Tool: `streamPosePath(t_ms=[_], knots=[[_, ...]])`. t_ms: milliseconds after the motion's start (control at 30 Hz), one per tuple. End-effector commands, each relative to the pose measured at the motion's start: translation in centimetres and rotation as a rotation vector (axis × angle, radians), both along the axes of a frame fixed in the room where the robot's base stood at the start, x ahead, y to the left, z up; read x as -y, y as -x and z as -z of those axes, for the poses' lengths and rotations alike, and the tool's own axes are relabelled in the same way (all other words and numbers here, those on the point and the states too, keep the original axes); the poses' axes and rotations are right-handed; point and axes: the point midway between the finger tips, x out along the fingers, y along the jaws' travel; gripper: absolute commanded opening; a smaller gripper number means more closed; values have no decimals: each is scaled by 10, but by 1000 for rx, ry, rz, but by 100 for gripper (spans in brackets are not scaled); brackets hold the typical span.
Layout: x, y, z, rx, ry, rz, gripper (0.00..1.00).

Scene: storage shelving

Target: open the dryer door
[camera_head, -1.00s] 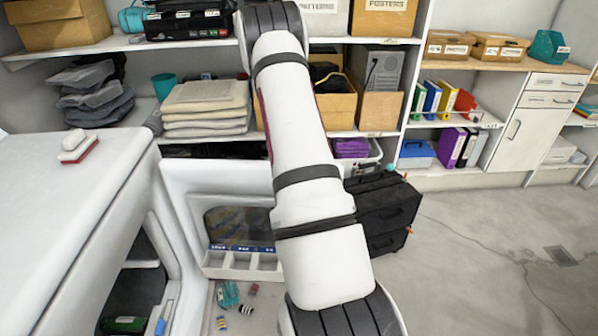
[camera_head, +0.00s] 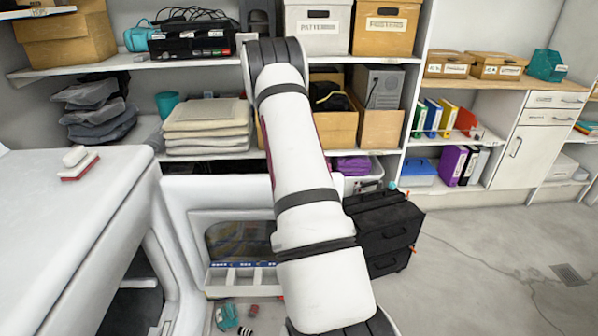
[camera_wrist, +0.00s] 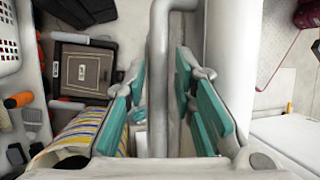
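In the head view, a white appliance (camera_head: 70,225) stands at the left with a dark opening in its front. A white door-like panel (camera_head: 185,205) with a window and a compartmented tray stands swung out beside it. I cannot tell for sure that this is the dryer. In the wrist view, my gripper (camera_wrist: 163,100) is open, with teal pads on both sides of a long grey handle bar (camera_wrist: 158,60). Gaps show between the bar and the pads. A white panel edge (camera_wrist: 232,60) is right of the bar. My arm hides the gripper in the head view.
A red-and-white block (camera_head: 79,163) lies on the appliance. Small items lie on the floor below the panel. The floor at right is clear.

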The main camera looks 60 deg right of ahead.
Motion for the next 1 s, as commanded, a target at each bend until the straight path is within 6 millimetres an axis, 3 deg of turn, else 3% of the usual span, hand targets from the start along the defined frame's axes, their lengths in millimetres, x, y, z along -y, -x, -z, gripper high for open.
streamPosePath(t_ms=[267,700,1000], knots=[[0,-5,-10,0,2,0,24],[-6,-40,-85,2,2,-1,24],[-8,-50,-108,0,0,0,24]])
